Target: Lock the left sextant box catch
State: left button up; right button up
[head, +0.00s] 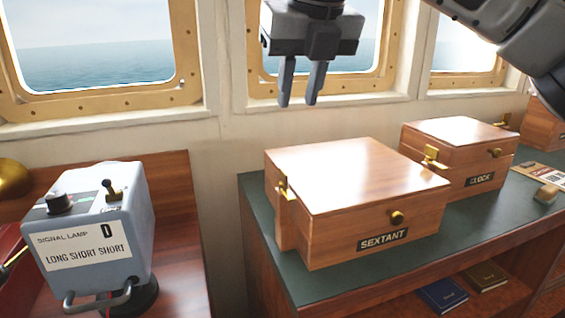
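The wooden sextant box (350,185) stands on the green-topped counter with its lid down. A label reading SEXTANT (382,240) and a brass knob (397,217) are on its front. Its left brass catch (283,189) is on the left side near the lid edge; I cannot tell whether it is locked. A second brass catch (433,158) is at the right side, its lever standing out from the box. My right gripper (301,101) hangs above and behind the box, fingers down, a narrow gap between them, empty. It touches nothing. My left gripper is not in view.
A clock box (462,150) stands close to the right of the sextant box. A signal lamp (97,225) is on the wooden desk at left. Windows (95,45) line the back wall. Books (442,294) lie on the shelf below. The green counter (325,286) has a bare front strip.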

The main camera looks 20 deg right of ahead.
aim_at(284, 171)
jog(key=p+x, duration=0.1)
jog(key=x, duration=1.4)
jog(key=shift+w+d+f, duration=0.1)
jog(key=shift+w+f, duration=0.05)
jog(key=shift+f, duration=0.15)
grip_shut()
